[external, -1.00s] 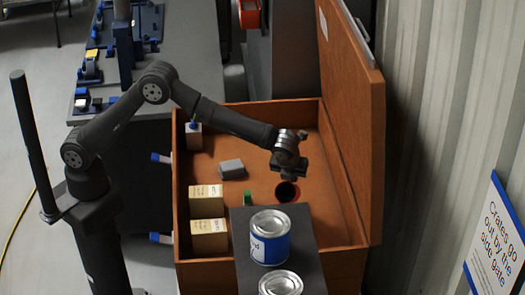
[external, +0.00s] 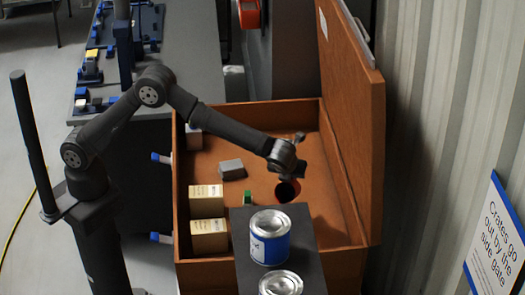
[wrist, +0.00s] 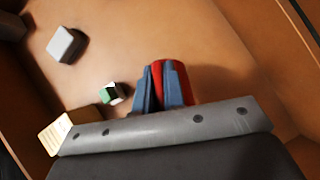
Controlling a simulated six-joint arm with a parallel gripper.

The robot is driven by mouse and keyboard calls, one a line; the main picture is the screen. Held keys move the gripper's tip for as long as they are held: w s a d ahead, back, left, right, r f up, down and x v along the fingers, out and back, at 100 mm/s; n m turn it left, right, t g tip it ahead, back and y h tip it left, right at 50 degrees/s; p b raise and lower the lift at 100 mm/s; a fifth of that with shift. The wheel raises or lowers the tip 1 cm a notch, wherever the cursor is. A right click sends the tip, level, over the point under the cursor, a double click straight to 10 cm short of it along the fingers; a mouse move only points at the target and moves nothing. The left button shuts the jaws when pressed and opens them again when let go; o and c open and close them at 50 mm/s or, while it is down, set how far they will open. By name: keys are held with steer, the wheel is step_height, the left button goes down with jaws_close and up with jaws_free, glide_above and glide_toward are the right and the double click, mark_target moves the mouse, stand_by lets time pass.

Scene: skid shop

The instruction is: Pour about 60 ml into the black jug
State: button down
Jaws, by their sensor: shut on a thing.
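My gripper (external: 288,178) is low over the right part of the open orange-brown crate (external: 356,262). In the wrist view its blue fingers (wrist: 163,90) are shut on a red object (wrist: 158,70), which shows between and beyond them. In the external view a red-rimmed, dark round shape (external: 287,191) shows just below the fingers; it looks like the same red object, a cup. Its contents and exact tilt cannot be told. I cannot make out a black jug clearly in either view.
Two cream boxes (external: 208,217), a grey block (external: 231,169) and a small green item (external: 247,197) stand in the crate. Blue-and-white cans (external: 270,240) stand on a dark board (external: 309,235) at the front. The open lid (external: 350,120) rises at the right.

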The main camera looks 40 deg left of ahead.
mark_target(289, 185)
steer(key=shift+s+d+r+t, duration=0.1)
steer(key=shift+s+r+t, duration=0.15)
steer(key=shift+r+t, duration=0.1)
steer(key=shift+s+d+r+t+y+p, duration=0.2)
steer(key=shift+s+r+t+y+p, duration=0.35)
steer(key=shift+t+p, duration=0.25)
stand_by(1.5)
steer(key=shift+s+d+r+t, duration=0.25)
steer(key=shift+s+t, duration=0.1)
steer(key=shift+s, duration=0.2)
steer(key=shift+w+a, duration=0.2)
steer(key=shift+w, duration=0.15)
steer(key=w+f+g, duration=0.1)
steer(key=w+f+g+h, duration=0.1)
steer(key=shift+a+g, duration=0.4)
steer(key=shift+w+f+g, duration=0.1)
steer(key=shift+f+g, duration=0.2)
steer(key=shift+g, duration=0.1)
steer(key=shift+w+a+f+g+h, duration=0.15)
steer(key=shift+w+f+g+h, duration=0.25)
steer(key=shift+f+g, duration=0.35)
steer(key=shift+w+a+f+g+h, duration=0.1)
steer(key=shift+w+f+g+h, duration=0.25)
steer(key=shift+f+g, duration=0.4)
